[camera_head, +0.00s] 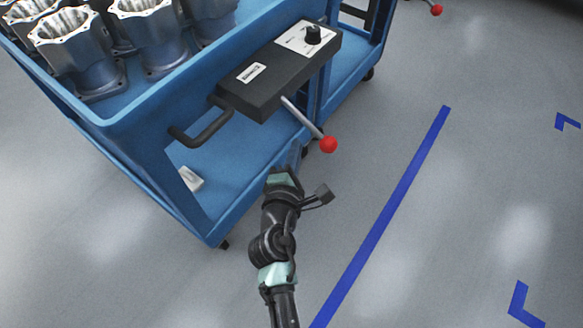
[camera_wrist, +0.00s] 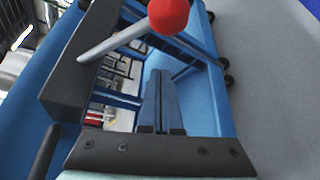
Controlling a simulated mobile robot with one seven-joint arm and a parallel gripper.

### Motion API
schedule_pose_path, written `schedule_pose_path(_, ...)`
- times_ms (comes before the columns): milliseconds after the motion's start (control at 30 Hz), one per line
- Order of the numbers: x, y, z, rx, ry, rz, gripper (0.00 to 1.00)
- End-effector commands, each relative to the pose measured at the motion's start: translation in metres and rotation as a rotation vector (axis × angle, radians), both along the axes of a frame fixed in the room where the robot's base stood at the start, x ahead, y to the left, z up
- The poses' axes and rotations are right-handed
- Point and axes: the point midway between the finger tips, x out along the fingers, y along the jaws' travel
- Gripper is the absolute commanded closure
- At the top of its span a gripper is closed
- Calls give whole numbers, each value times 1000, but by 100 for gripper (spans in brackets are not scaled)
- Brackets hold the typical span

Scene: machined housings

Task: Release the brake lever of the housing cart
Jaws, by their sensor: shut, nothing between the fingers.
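The brake lever (camera_head: 303,117) is a thin metal rod with a red ball knob (camera_head: 328,144) at its end. It sticks out from under the black control box (camera_head: 262,86) on the blue housing cart (camera_head: 150,103), pointing down and right. My gripper (camera_head: 297,150) is just left of and below the knob, apart from it, by the cart's side. In the wrist view the knob (camera_wrist: 168,15) and rod (camera_wrist: 118,42) lie above my shut fingers (camera_wrist: 160,75). Nothing is between the fingers.
A black bent handle (camera_head: 203,130) juts from the cart left of the lever. Metal housings (camera_head: 75,50) stand in the cart's upper tray. A second red knob (camera_head: 436,10) shows at the top right. The grey floor right of the cart is clear, with blue tape lines (camera_head: 390,210).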

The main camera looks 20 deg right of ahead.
Motion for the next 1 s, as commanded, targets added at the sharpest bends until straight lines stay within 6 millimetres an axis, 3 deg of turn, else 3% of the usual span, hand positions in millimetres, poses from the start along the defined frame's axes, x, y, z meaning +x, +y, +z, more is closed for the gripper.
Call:
schedule_pose_path(300, -21, -26, 18, 1, 0, -2, 100)
schedule_pose_path(1000, -25, -29, 26, -24, 32, 0, 100)
